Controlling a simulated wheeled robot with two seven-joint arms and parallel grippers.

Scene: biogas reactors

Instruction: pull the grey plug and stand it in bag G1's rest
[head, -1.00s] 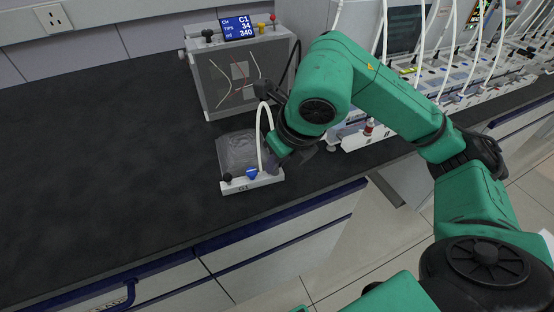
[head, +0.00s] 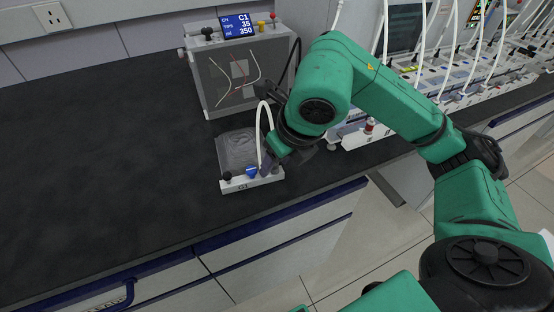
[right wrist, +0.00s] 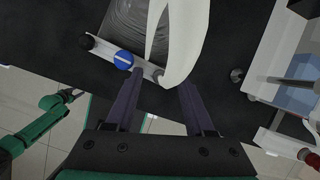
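Bag G1 (head: 237,151) is a clear grey bag on the black bench, with a white rest (head: 238,185) marked G1 along its front. The rest carries a black knob (head: 227,176) and a blue valve (head: 251,172). A white tube (head: 262,112) loops up from the rest's right end. My right gripper (right wrist: 161,80) is open at that end, one finger on each side of a small grey piece (right wrist: 158,75), perhaps the grey plug; the tube partly hides it. My left gripper (right wrist: 70,95) is small in the right wrist view.
A grey meter box (head: 235,75) stands behind the bag, its display (head: 237,26) reading C1, 35, 350. The bench (head: 100,150) on the left is clear.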

